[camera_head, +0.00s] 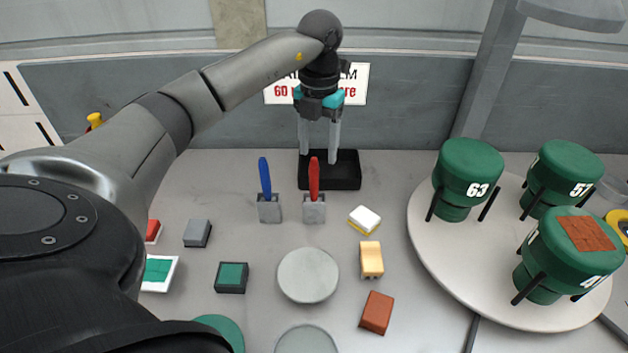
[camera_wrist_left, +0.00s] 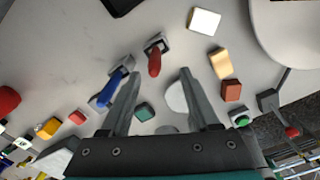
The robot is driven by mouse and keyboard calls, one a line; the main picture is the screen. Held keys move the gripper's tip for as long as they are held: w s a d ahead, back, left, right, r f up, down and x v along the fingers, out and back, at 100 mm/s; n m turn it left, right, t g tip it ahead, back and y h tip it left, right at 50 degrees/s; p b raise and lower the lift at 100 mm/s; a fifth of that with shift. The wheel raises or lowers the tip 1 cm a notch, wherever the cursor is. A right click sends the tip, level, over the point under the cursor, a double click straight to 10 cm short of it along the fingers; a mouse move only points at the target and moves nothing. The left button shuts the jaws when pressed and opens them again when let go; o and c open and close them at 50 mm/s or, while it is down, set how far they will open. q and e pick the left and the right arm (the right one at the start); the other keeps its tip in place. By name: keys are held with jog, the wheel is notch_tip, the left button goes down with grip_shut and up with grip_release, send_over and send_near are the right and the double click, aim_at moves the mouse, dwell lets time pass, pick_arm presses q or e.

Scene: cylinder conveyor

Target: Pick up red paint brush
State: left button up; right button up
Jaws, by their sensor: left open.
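The red paint brush (camera_head: 314,177) stands upright in a small grey holder (camera_head: 314,209) on the grey table. A blue paint brush (camera_head: 264,176) stands in a like holder (camera_head: 269,209) just to its left. My left gripper (camera_head: 319,150) is open and empty, its two fingers pointing down above and behind the red brush. In the left wrist view the red brush (camera_wrist_left: 154,62) shows between the lines of the open fingers (camera_wrist_left: 158,74), beyond their tips, and the blue brush (camera_wrist_left: 113,88) lies close to the left finger. My right gripper is in neither view.
A black tray (camera_head: 345,184) sits behind the holders. A white-and-yellow block (camera_head: 364,219), a tan block (camera_head: 371,259), a brown block (camera_head: 376,312) and a round grey disc (camera_head: 308,275) lie in front. Green numbered cylinders (camera_head: 467,170) stand on a round white platform (camera_head: 440,240) at right.

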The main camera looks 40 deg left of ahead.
aim_at(314, 180)
pick_arm(q)
notch_tip(314, 180, down, 4)
jog(key=shift+f, duration=0.2)
jog(key=f, duration=0.3)
jog(key=a+f, duration=0.1)
jog(key=f, duration=0.1)
jog(key=shift+f, duration=0.1)
grip_shut()
dwell(0.3)
